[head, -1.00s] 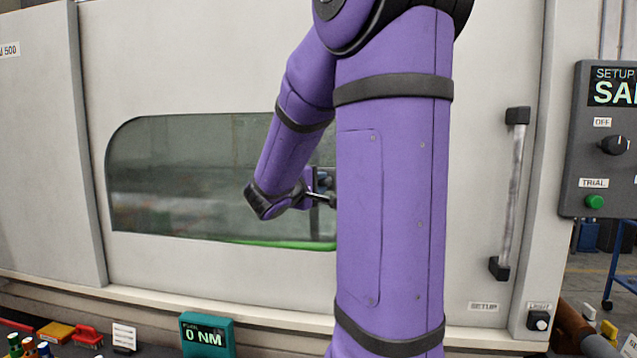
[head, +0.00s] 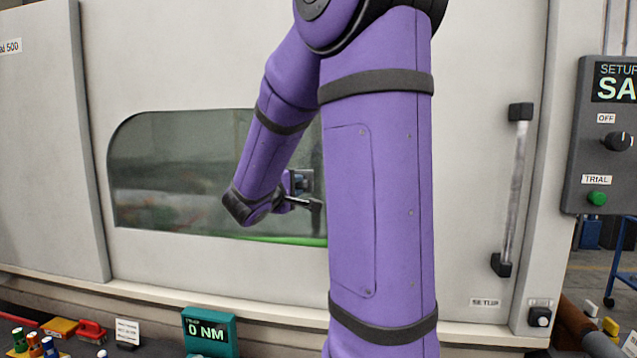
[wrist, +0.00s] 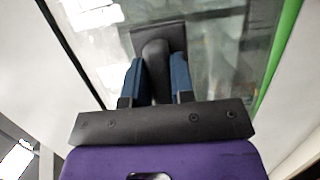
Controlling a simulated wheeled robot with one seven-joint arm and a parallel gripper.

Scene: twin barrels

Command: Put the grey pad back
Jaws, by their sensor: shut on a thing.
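My gripper (wrist: 157,82) has its two blue fingers shut on the dark handle of the grey pad (wrist: 172,36) in the wrist view. The pad's flat plate sticks out beyond the fingertips, in front of the glass. I cannot tell whether it touches the glass. In the head view my gripper (head: 299,184) is small, just left of my purple forearm, in front of the machine's window (head: 165,180). The pad is hard to make out there.
The window sits in a big pale machine door with a vertical handle (head: 514,185) at right. A green strip (head: 285,241) runs along the window's lower edge. A teal torque display (head: 209,332) and several small coloured items stand on the bench below. A control panel (head: 610,140) is at far right.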

